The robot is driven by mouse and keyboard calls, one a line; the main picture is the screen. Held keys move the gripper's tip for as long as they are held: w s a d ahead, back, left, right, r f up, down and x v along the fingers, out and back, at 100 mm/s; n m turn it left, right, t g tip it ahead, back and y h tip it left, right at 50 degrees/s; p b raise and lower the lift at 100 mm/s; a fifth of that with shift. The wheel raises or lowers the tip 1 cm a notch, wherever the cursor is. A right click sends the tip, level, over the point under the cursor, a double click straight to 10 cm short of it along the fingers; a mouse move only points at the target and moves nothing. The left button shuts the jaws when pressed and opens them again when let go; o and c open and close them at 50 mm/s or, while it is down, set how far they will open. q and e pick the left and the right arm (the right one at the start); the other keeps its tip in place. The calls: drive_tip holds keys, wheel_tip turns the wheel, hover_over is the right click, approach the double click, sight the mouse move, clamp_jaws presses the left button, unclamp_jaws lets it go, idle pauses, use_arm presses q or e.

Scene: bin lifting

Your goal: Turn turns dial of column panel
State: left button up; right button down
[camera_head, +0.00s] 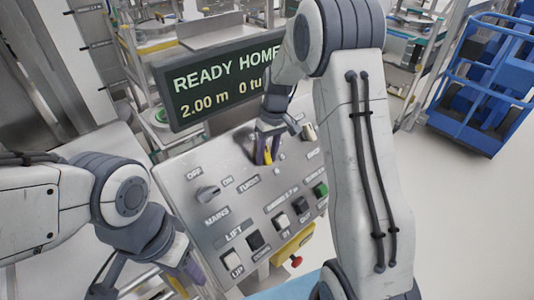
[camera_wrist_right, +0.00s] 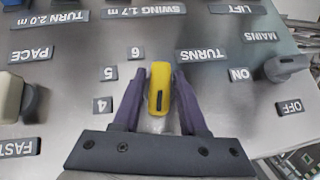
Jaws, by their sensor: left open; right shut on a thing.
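The column panel (camera_head: 222,222) is a grey tilted plate with labelled knobs and buttons. The yellow turns dial (camera_wrist_right: 160,86) is an upright bar in the right wrist view, beside the TURNS label, with 4, 5 and 6 to its left. A dark mark shows on its lower half. My right gripper (camera_wrist_right: 160,78) is shut on the dial, one purple finger on each side. In the head view, my right gripper (camera_head: 267,152) is on the upper part of the panel and mostly hides the dial. My left gripper (camera_head: 185,276) is open and empty near the panel's lower left edge.
A display (camera_head: 222,85) above the panel reads READY HOME, 2.00 m and 0, partly hidden by my right arm. The mains knob (camera_head: 208,192) is left of the dial. Push buttons (camera_head: 256,240) line the lower panel. A blue cart (camera_head: 485,85) stands far right.

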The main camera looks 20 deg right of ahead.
drive_tip(key=shift+w+d+r+m+y, duration=0.1)
drive_tip(key=shift+w+m+y, duration=0.05)
drive_tip(key=shift+m+y, duration=0.4)
drive_tip(key=shift+w+d+m+y, duration=0.1)
drive_tip(key=shift+m+y, duration=0.35)
drive_tip(key=shift+y, duration=0.1)
drive_tip(key=shift+m+y+b, duration=0.4)
drive_tip(key=shift+m+y, duration=0.5)
drive_tip(key=shift+y, duration=0.1)
drive_tip(key=m+y, duration=0.1)
drive_tip(key=m+y+b, duration=0.1)
drive_tip(key=m+t+y+b, duration=0.1)
drive_tip(key=shift+d+f, duration=0.15)
drive_tip(key=shift+f, duration=0.1)
drive_tip(key=shift+m+t+y+b, duration=0.6)
drive_tip(key=shift+m+y+b, duration=0.4)
drive_tip(key=shift+m, duration=0.4)
drive_tip(key=shift+s+r+y, duration=0.1)
drive_tip(key=shift+y, duration=0.2)
drive_tip(key=c, duration=0.6)
unclamp_jaws()
drive_tip(key=shift+c, duration=0.2)
